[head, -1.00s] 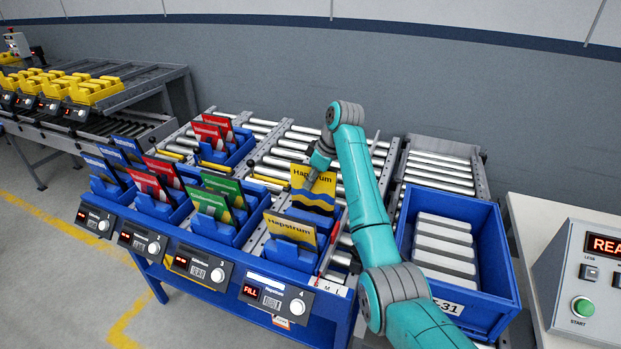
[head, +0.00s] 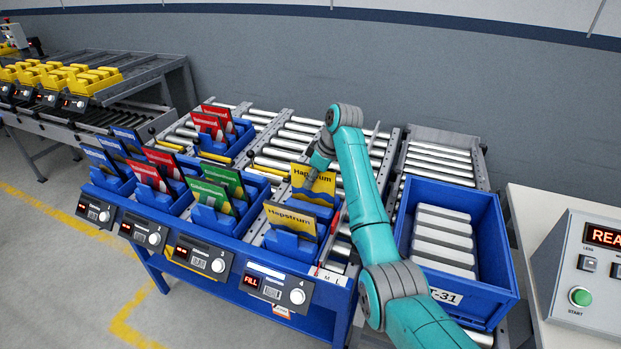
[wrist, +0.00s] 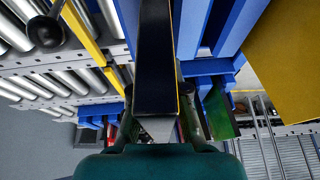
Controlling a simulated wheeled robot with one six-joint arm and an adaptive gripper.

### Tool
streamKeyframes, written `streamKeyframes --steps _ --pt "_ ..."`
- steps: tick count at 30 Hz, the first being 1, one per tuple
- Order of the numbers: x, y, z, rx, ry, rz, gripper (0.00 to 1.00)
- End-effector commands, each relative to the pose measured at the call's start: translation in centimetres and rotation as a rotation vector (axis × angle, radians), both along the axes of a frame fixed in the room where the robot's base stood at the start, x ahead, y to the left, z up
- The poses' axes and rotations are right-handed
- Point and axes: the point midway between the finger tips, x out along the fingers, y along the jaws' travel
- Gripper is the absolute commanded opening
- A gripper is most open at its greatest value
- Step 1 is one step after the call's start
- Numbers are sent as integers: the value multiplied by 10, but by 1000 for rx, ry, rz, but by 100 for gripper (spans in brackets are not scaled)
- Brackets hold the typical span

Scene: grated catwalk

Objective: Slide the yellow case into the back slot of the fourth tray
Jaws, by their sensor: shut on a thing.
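The yellow case (head: 326,186) reads "Hapstrum" and has a blue wavy band. It stands nearly upright at the back part of the fourth tray, its lower edge hidden by blue plastic; I cannot tell how deep it sits. My gripper (head: 321,178) is shut on its upper part. In the wrist view the case (wrist: 156,60) shows as a dark strip with a yellow edge between my fingers (wrist: 158,115). The blue fourth tray (head: 290,246) holds another yellow case (head: 290,218) in its front slot.
Trays with green (head: 212,194), red (head: 150,173) and blue (head: 100,160) cases stand to the left. A blue tote (head: 492,262) with several grey cases stands right, beside my arm. A small display (head: 272,287) below the fourth tray reads FILL. A control console (head: 590,270) is far right.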

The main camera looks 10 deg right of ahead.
Motion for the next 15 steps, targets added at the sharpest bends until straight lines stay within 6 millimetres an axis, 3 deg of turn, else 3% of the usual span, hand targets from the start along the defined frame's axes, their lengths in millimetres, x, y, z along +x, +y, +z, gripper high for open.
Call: streamKeyframes --steps 11,12,15 --pt "0 0 0 0 0 0 0" --pt "0 0 0 0 0 0 19" --pt "0 0 0 0 0 0 43"
